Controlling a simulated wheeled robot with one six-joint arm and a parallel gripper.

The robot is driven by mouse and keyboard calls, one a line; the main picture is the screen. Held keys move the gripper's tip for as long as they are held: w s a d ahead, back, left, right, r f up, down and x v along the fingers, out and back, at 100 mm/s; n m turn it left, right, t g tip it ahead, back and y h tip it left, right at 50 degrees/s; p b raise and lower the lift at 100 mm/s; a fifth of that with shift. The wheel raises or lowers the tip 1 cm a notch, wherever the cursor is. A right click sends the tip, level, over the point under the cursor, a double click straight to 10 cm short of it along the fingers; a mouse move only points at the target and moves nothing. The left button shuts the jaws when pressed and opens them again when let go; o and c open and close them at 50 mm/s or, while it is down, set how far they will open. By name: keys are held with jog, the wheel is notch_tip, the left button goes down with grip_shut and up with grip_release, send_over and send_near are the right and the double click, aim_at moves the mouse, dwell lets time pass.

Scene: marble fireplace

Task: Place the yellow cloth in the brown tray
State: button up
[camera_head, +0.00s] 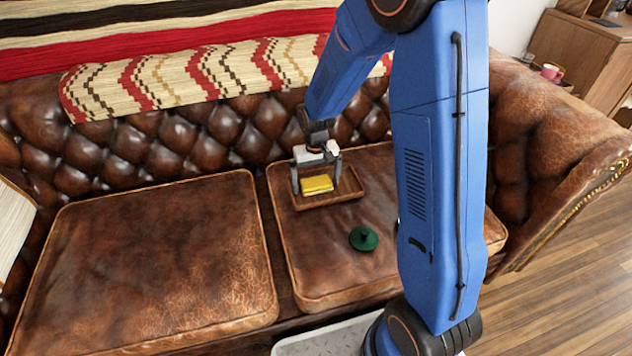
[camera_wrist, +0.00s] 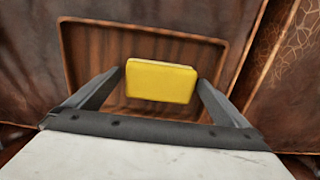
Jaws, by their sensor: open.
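The yellow cloth (camera_head: 317,184) is a small folded block. It shows within the outline of the brown tray (camera_head: 348,195), which lies on the right seat cushion of the sofa. In the wrist view the cloth (camera_wrist: 160,82) is near the middle, with the tray's rim (camera_wrist: 85,21) around it. My gripper (camera_head: 316,187) points down over the tray and is open, with one finger at each side of the cloth. In the wrist view the fingertips (camera_wrist: 160,77) are very close to the cloth's side edges; contact is unclear. The cloth's underside is hidden.
A dark green object (camera_head: 363,238) lies on the same cushion, in front of the tray. The left cushion (camera_head: 150,260) is bare. The tufted backrest (camera_head: 180,145) rises behind the tray. My blue arm hides part of the right cushion. A pink cup (camera_head: 549,71) stands far right.

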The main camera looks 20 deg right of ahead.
aim_at(316, 181)
notch_tip(316, 181, up, 11)
jog(key=s+d+r+t, duration=0.1)
jog(key=s+d+r, duration=0.2)
jog(key=s+r, duration=0.4)
jog(key=s+d+r+t, duration=0.1)
jog(key=s+d+r, duration=0.1)
jog(key=s+r, duration=0.45)
jog(key=s+d+r+t, duration=0.2)
jog(key=s+d, duration=0.1)
jog(key=s, duration=1.4)
jog(key=shift+s+t, duration=0.2)
jog(key=shift+t, duration=0.2)
jog(key=shift+d+r, duration=0.1)
dwell(0.4)
